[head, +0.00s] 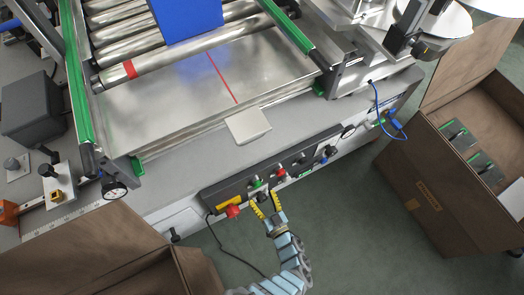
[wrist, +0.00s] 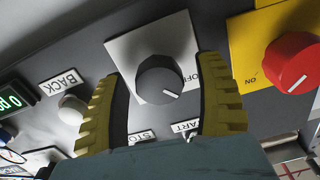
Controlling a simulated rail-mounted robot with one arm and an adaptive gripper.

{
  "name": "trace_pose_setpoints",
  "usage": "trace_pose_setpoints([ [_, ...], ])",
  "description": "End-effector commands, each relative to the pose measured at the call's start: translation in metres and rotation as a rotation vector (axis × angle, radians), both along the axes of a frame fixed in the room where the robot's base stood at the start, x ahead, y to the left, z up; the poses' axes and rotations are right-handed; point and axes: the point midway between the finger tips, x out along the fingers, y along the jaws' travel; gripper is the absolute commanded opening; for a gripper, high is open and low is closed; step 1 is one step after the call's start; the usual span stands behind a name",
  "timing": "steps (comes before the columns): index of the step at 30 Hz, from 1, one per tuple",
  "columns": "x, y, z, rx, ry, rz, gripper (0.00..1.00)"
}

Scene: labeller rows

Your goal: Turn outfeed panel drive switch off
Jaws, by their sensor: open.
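The dark round drive switch (wrist: 160,79) sits on a white square plate (wrist: 122,52) in the wrist view. Its white pointer mark faces the lower right. An "OFF" label is partly covered by a finger. My gripper (wrist: 165,100) is open, with one yellow ribbed finger on each side of the knob; I cannot tell whether either touches it. In the head view my gripper (head: 265,207) is at the front of the dark control panel (head: 222,188), just right of the red knob (head: 233,211). The switch is not clear there.
A red knob on a yellow plate (wrist: 251,47) is close to the right finger in the wrist view. A white button (wrist: 71,110) and BACK, STOP and START labels surround the fingers. An open brown box (head: 430,190) stands right; another brown box (head: 95,255) is front left.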

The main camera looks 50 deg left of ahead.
Motion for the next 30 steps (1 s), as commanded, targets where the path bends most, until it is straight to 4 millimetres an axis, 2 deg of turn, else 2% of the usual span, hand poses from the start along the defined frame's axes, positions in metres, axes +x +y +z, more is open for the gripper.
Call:
trace_pose_setpoints([
  [1, -0.0001, 0.0000, 0.0000, 0.000, 0.000, 0.000, 0.70],
  [2, 0.0000, -0.0001, -0.0001, 0.000, 0.000, 0.000, 0.64],
  [8, 0.0000, 0.0000, 0.0000, 0.000, 0.000, 0.000, 0.07],
  [14, -0.0002, 0.0001, 0.0001, 0.000, -0.006, 0.001, 0.05],
  [22, -0.0015, 0.0006, 0.0001, -0.017, -0.111, 0.003, 0.05],
  [30, -0.0003, 0.0007, 0.0015, -0.018, -0.117, 0.002, 0.05],
])
